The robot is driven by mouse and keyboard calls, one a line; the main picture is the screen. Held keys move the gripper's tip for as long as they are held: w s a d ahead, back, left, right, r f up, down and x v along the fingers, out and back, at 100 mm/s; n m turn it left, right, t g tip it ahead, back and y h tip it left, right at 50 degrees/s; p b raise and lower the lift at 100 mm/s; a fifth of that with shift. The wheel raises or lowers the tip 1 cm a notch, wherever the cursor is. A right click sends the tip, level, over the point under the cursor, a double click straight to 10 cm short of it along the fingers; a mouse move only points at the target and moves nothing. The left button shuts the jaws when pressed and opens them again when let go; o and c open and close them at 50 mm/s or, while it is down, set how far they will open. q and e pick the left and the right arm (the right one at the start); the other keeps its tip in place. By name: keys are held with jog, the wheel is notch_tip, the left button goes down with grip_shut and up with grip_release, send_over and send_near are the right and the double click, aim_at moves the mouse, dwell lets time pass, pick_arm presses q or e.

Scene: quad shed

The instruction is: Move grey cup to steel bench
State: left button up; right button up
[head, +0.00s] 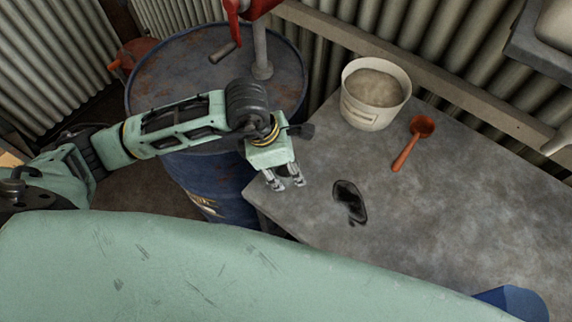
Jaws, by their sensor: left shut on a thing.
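My left gripper (285,184) hangs fingers down over the near left corner of the steel bench (480,215), whose mottled grey top fills the right side of the head view. It is shut on a small greyish thing between its fingers, which seems to be the grey cup. Its shape barely shows against the grey top, and I cannot tell whether it touches the bench. No other grey cup shows. My right gripper is not in view.
A blue thing (512,302) shows at the lower right. A blue drum (190,75) with a red pump (245,8) stands left. The bench's middle right is clear.

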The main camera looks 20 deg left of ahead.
pick_arm(q)
jog(key=o, duration=1.1)
jog(key=shift+f, duration=0.1)
jog(key=shift+o, duration=0.3)
jog(key=shift+r, duration=0.25)
jog(key=shift+a+r, duration=0.15)
jog(key=shift+r, duration=0.2)
jog(key=b+v, duration=0.2)
jog(key=v, duration=0.7)
jog(key=shift+s+a+r+b, duration=0.1)
jog(key=shift+s+r+b, duration=0.05)
jog(key=shift+r+b, duration=0.2)
jog(key=shift+s+a+r, duration=0.1)
jog(key=shift+s+r, duration=0.05)
jog(key=shift+r, duration=0.5)
jog(key=shift+f, duration=0.1)
